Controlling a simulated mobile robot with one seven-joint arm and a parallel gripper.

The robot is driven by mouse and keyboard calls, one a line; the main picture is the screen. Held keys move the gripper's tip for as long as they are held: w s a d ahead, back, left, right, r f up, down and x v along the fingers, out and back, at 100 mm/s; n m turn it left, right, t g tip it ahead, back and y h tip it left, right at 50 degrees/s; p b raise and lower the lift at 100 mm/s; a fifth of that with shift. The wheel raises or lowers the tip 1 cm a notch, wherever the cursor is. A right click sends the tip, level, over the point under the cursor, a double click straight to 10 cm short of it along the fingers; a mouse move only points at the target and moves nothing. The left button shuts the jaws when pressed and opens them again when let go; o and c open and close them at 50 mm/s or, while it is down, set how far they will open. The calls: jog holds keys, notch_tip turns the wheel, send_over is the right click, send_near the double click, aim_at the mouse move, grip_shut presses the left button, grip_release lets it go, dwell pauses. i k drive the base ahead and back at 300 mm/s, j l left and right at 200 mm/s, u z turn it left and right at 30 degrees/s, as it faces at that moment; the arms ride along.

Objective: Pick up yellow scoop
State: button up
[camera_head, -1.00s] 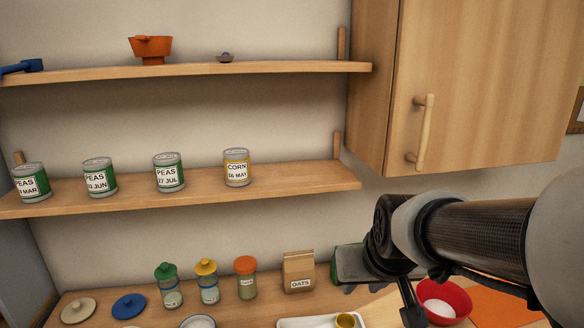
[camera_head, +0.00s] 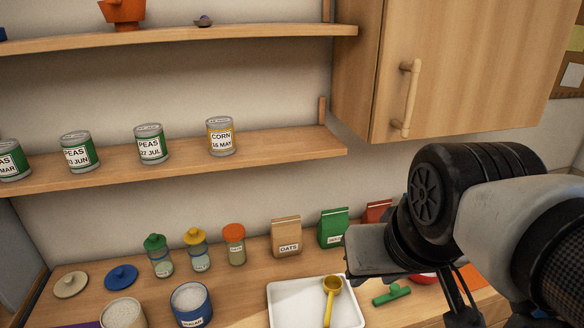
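The yellow scoop (camera_head: 332,289) lies on a white tray (camera_head: 284,291) at the bottom centre, its round bowl toward the back and its handle toward the front. My gripper (camera_head: 462,310) is at the lower right, to the right of the scoop and apart from it. Only part of its dark fingers shows at the bottom edge, so I cannot tell whether it is open or shut.
A green utensil (camera_head: 391,295) lies right of the tray. Jars, an oats bag (camera_head: 287,237) and a green bag (camera_head: 333,228) stand behind. A blue canister (camera_head: 190,304) stands left of the tray. Shelves with cans and a wooden cabinet (camera_head: 450,70) hang above.

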aim_at(332, 283)
jog(key=l+u, duration=0.15)
jog(key=l, duration=0.3)
jog(key=k+l+u, duration=0.1)
jog(key=l, duration=0.35)
jog(key=k+l+u, duration=0.15)
jog(key=l, duration=0.3)
